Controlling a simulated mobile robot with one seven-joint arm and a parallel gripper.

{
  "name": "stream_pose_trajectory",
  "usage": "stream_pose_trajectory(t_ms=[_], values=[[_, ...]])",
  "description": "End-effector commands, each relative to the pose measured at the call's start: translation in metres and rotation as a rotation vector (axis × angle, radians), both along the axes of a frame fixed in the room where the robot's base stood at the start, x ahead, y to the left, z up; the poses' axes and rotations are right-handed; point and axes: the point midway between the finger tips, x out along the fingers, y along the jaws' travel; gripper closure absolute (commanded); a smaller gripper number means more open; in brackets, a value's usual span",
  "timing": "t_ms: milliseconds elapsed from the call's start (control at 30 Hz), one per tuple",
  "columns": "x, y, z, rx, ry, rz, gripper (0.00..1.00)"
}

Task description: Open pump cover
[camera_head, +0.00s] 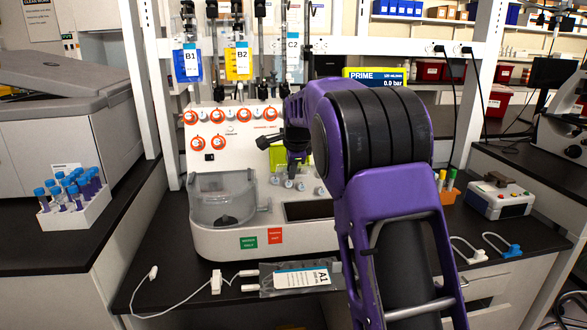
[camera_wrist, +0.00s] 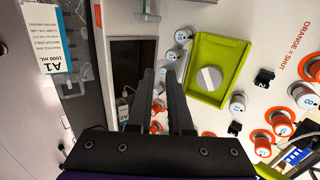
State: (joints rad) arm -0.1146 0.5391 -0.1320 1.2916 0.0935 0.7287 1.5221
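A lime-green cover with a round grey knob (camera_wrist: 209,79), which looks like the pump cover, is on the front of the white machine in the wrist view. It looks closed against the panel. In the head view the green cover (camera_head: 291,165) is largely hidden behind my gripper and arm. My gripper (camera_wrist: 160,72) has two dark fingers with a gap between them and nothing held. In the wrist view the fingertips are left of the cover, apart from the knob. In the head view my gripper's dark end is in front of the machine, near the cover.
Orange-ringed valve knobs (camera_head: 218,142) line the machine's upper front. A clear round chamber (camera_head: 222,200) is at its left. A tube rack (camera_head: 75,212) stands left, and a control box (camera_head: 500,198) right.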

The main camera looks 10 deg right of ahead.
Motion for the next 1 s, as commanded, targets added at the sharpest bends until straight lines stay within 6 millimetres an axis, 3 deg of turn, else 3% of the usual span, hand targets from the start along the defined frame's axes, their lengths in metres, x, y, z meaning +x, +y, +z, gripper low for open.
stream_pose_trajectory(t_ms=[300,467,1000], values=[[0.0,-0.002,-0.001,-0.002,0.002,-0.003,0.77],[-0.005,-0.002,0.008,-0.002,0.0,-0.002,0.77],[-0.072,-0.002,0.11,-0.002,-0.002,-0.001,0.77]])
